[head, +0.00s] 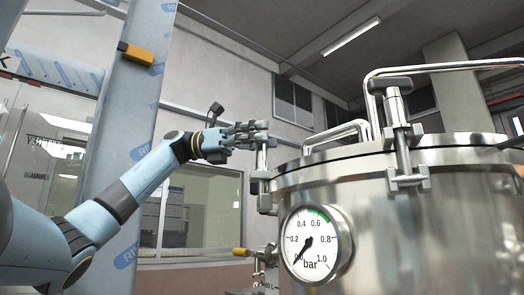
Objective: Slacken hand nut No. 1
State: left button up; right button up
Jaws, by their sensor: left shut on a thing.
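My left gripper (250,131) reaches in from the left and is shut on the hand nut at the top of the left clamp bolt (262,158). The fingers cover most of this nut, and no number can be read on it. The bolt stands upright at the left rim of a steel vessel (440,215). A second clamp bolt (402,150) with its own hand nut (393,86) stands at the front of the lid, apart from my gripper. My right gripper is not in view.
A pressure gauge (315,243) on the vessel wall has its needle near 0.0 bar. Bent steel pipes (440,68) rise over the lid. A film-wrapped blue column (140,95) stands behind my left arm. A yellow-handled fitting (243,252) sits low beside the vessel.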

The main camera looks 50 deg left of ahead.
pick_arm(q)
jog(key=shift+f+n+t+y, duration=0.2)
jog(key=shift+n+t+y, duration=0.1)
jog(key=shift+t, duration=0.1)
jog(key=shift+r, duration=0.2)
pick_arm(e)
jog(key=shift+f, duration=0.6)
pick_arm(q)
jog(key=o, duration=1.2)
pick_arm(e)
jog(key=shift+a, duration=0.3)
